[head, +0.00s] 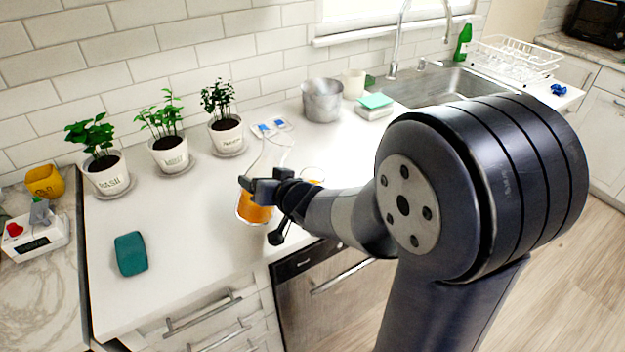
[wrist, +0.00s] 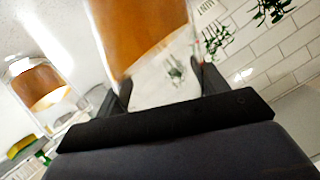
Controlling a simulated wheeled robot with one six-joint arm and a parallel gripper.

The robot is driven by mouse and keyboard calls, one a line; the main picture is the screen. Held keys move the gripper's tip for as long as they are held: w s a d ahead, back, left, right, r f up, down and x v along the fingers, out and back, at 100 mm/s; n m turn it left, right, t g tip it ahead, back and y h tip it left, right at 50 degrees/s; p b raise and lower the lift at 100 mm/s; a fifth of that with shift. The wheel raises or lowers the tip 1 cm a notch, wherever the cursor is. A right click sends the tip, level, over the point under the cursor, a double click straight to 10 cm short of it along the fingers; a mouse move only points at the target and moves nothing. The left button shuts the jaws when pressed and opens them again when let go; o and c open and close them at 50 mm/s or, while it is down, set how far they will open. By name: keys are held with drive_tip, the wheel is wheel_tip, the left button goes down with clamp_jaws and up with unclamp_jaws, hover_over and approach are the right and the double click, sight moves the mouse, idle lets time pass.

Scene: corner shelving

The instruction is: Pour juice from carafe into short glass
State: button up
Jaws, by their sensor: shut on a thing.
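My gripper (head: 262,187) is shut on the clear carafe (head: 253,208), which holds orange juice in its lower part. The carafe is at the counter's front part, and I cannot tell whether its base touches the counter. In the wrist view the carafe (wrist: 140,35) fills the space between my fingers (wrist: 165,95), and the picture is upside down. The short glass (head: 312,174) stands to the right of the carafe, partly hidden behind my arm. It also shows at the left of the wrist view (wrist: 38,83), with orange juice in it.
Three potted herbs (head: 171,153) stand along the tiled wall. A teal sponge-like block (head: 130,253) lies at the left on the white counter (head: 190,225). A metal pot (head: 322,100) and a sink (head: 430,85) are at the back right. The counter's left middle is clear.

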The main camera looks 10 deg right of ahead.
drive_tip(key=shift+a+f+n+h+b, duration=0.25)
drive_tip(key=shift+n+h+b, duration=0.45)
drive_tip(key=shift+b, duration=1.4)
drive_tip(key=shift+d+f+n+b, duration=0.15)
drive_tip(key=shift+n+b, duration=0.25)
drive_tip(key=shift+b, duration=0.45)
drive_tip(key=b, duration=0.3)
drive_tip(key=shift+n+h, duration=0.4)
